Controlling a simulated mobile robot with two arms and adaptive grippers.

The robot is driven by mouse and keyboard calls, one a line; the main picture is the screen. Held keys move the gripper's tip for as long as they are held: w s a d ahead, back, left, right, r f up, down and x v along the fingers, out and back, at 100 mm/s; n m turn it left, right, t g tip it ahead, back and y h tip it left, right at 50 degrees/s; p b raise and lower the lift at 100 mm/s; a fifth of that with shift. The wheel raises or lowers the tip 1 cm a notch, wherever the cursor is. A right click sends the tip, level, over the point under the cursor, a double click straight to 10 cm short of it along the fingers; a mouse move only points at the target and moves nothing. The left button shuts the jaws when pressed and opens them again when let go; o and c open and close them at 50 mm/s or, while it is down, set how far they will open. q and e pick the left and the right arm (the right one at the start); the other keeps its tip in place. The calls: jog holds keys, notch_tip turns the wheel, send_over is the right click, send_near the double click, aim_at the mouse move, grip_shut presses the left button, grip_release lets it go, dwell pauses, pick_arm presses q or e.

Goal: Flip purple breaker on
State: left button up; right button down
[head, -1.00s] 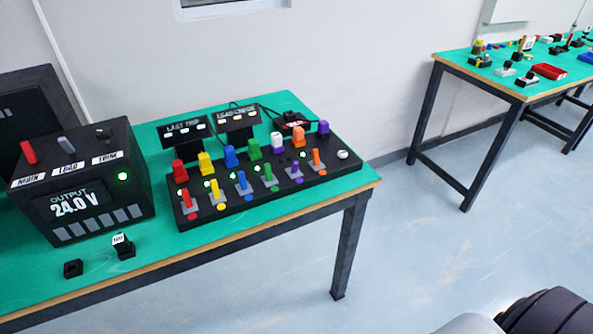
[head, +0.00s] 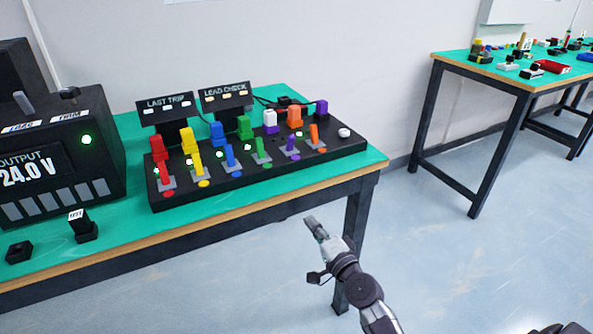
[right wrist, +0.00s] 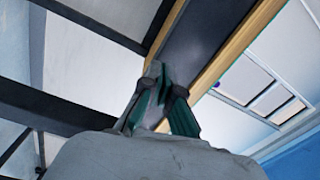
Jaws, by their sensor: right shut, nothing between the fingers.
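A black breaker panel (head: 235,186) lies on the green table with a row of coloured levers. The purple breaker lever (head: 291,144) is second from the right, between the green and orange levers, with a purple dot (head: 293,157) in front of it. I cannot tell its on or off position for certain. My right gripper (head: 311,222) is shut and empty. In the picture it shows in front of the table's front edge, below the panel and apart from it. Its fingers also show in the right wrist view (right wrist: 160,100). My left gripper is not in view.
Two small displays (head: 226,96) stand behind the panel. A black power supply (head: 60,150) is at the left. The table's wooden edge (head: 205,224) lies between my gripper and the panel.

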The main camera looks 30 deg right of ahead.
pick_arm(q)
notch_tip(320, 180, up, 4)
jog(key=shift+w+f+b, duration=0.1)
jog(key=shift+b, duration=0.9)
pick_arm(e)
notch_tip(320, 180, up, 11)
jog(key=s+d+m+t, duration=0.1)
jog(key=m+t, duration=0.1)
jog(key=t, duration=0.1)
jog(key=shift+s+d+f+m, duration=0.15)
jog(key=shift+s+d+m, duration=0.05)
jog(key=shift+s+m, duration=0.2)
jog(key=shift+w, duration=0.15)
jog(key=p, duration=0.2)
send_near(292, 142)
jog(key=x, duration=0.6)
jog(key=shift+p, duration=0.3)
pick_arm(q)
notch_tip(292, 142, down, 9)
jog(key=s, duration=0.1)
pick_arm(e)
jog(key=shift+w, duration=0.7)
jog(key=shift+r, duration=0.25)
